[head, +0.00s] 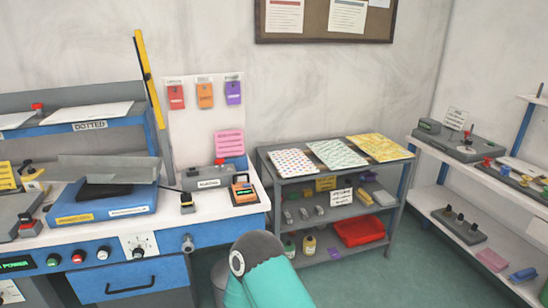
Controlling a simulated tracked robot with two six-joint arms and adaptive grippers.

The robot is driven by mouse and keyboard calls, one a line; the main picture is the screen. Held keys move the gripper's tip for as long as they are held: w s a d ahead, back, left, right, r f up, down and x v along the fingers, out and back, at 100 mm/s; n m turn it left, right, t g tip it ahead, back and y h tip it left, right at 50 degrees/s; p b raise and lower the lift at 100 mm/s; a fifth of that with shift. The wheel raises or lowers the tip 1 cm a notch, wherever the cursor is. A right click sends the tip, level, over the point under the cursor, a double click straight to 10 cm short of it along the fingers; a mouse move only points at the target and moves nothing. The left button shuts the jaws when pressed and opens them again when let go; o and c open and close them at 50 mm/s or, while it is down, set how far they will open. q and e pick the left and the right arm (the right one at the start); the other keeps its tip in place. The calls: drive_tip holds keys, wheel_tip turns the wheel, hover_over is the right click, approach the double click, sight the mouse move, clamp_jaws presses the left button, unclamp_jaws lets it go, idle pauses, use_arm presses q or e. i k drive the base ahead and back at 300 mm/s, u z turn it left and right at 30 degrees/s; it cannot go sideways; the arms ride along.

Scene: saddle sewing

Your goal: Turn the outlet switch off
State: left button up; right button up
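A white outlet plate (138,245) with small dark details is on the blue front of the workbench at the left. It may carry the outlet switch, but it is too small to tell which position a switch is in. A teal and grey link of one of my arms rises from the bottom edge, right of the bench. Neither of my grippers is in view, and nothing of mine touches the plate.
Round controls (78,257) and a drawer handle (131,286) are on the bench front. A grey cylinder (188,243) sticks out near the bench's right end. A grey shelf unit (280,172) stands right of the bench. Open green floor (400,265) lies before the right-hand shelves.

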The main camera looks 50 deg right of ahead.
sight(219, 162)
drive_tip(key=z, duration=0.75)
drive_tip(key=i, duration=1.25)
drive_tip(key=u, duration=0.1)
